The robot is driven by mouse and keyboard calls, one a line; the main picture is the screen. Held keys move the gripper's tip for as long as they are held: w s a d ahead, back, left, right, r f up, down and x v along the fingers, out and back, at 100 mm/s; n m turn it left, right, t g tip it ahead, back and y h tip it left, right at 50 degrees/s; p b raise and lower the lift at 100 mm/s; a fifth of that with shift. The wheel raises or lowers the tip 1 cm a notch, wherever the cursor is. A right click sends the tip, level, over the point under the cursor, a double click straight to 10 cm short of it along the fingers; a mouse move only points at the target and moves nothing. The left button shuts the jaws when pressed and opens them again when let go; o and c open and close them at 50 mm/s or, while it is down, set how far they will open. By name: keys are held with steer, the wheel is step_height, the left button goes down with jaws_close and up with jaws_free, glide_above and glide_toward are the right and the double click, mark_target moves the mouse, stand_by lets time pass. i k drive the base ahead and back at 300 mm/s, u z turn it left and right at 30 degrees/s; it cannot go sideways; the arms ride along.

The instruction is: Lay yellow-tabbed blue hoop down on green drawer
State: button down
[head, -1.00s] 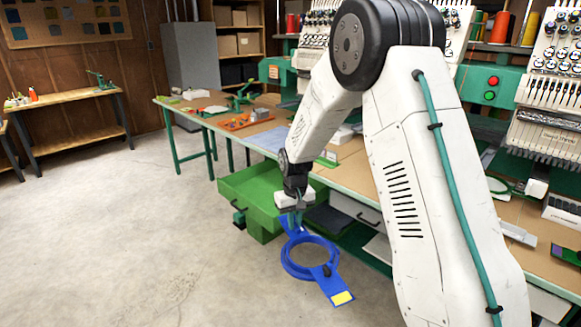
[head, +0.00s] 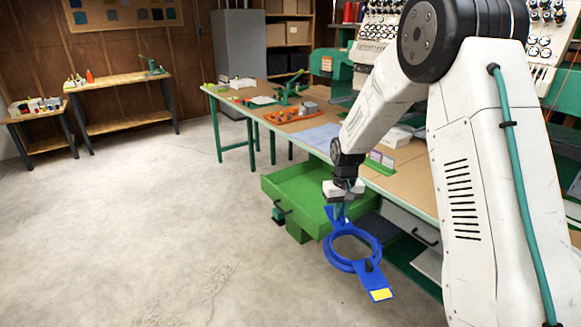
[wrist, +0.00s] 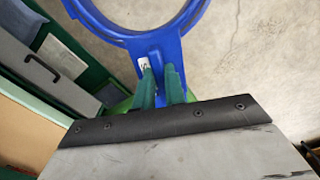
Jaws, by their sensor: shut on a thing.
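The blue hoop (head: 330,252) has a flat arm at each end, and the lower arm carries a yellow tab (head: 381,294). My gripper (head: 341,213) is shut on the upper arm of the hoop, opposite the yellow tab. In the wrist view the green fingers (wrist: 161,80) pinch the blue arm, and part of the hoop's ring (wrist: 190,22) shows beyond them. The hoop hangs in the air in front of the green drawer (head: 285,205), apart from it. The green drawer is pulled out under the long table, and its visible floor looks bare. My gripper partly hides its right end.
The long table (head: 330,142) runs above the drawer, with an orange tray (head: 290,114) and green fixtures on top. A grey drawer front (head: 408,226) with a dark handle is right of the green drawer. Open concrete floor (head: 150,230) lies to the left.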

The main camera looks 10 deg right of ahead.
mark_target(296, 190)
steer(key=z, duration=0.05)
steer(key=i, duration=1.8)
